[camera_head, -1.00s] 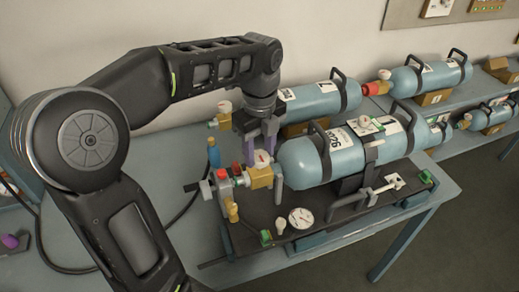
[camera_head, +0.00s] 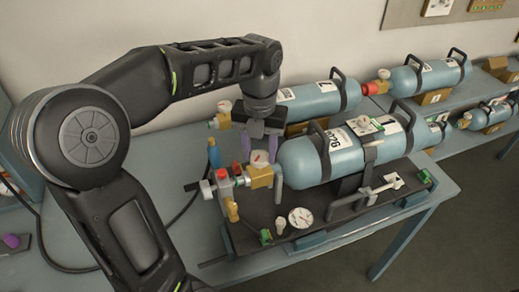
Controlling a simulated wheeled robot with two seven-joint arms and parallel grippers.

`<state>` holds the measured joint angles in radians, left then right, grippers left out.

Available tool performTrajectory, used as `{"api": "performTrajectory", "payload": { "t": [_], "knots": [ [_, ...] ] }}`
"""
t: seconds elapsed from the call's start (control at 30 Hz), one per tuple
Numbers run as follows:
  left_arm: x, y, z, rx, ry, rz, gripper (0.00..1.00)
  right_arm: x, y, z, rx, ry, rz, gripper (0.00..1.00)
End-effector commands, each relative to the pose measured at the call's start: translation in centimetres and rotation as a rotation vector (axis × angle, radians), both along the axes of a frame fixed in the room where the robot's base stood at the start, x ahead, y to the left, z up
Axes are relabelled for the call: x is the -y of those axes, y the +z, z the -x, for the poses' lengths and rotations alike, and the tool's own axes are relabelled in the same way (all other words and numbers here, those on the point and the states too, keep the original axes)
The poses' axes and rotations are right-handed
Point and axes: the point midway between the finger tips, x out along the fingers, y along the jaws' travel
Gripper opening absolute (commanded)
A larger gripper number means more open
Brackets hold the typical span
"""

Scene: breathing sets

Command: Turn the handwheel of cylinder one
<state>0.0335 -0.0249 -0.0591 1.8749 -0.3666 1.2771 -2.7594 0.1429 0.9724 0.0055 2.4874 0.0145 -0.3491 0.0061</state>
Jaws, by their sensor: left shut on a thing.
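The front blue cylinder (camera_head: 305,163) lies on a dark board on the bench. A brass valve block (camera_head: 262,177) at its left end carries a pale round handwheel (camera_head: 261,158) with a red mark on top. My left gripper (camera_head: 259,154) points down from above with one purple finger on each side of the handwheel. It is shut on the handwheel, though the exact contact is hard to see. My right gripper is not in view. The number on the cylinder's label is too small to read surely.
A second blue cylinder (camera_head: 312,102) lies behind, its own valve close to my left wrist. A pressure gauge (camera_head: 300,217), red knob (camera_head: 221,173) and blue upright fitting (camera_head: 214,153) stand nearby. More cylinders lie on the right bench. The bench's front left is clear.

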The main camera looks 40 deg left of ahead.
Motion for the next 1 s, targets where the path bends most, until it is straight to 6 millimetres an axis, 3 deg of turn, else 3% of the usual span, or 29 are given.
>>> {"api": "performTrajectory", "payload": {
  "t": [0.3,0.8,0.83,1.0],
  "knots": [
    [0.04,-0.06,0.04,-0.002,-0.148,0.001,0.03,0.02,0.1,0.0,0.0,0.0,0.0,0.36],
    [0.03,-0.07,0.04,-0.002,-0.172,0.001,0.03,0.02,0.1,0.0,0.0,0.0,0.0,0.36],
    [0.03,-0.07,0.04,-0.002,-0.171,0.001,0.45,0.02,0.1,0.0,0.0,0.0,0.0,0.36],
    [0.02,-0.05,0.02,-0.002,-0.171,0.001,0.59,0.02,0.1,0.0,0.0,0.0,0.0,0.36]
  ]
}}
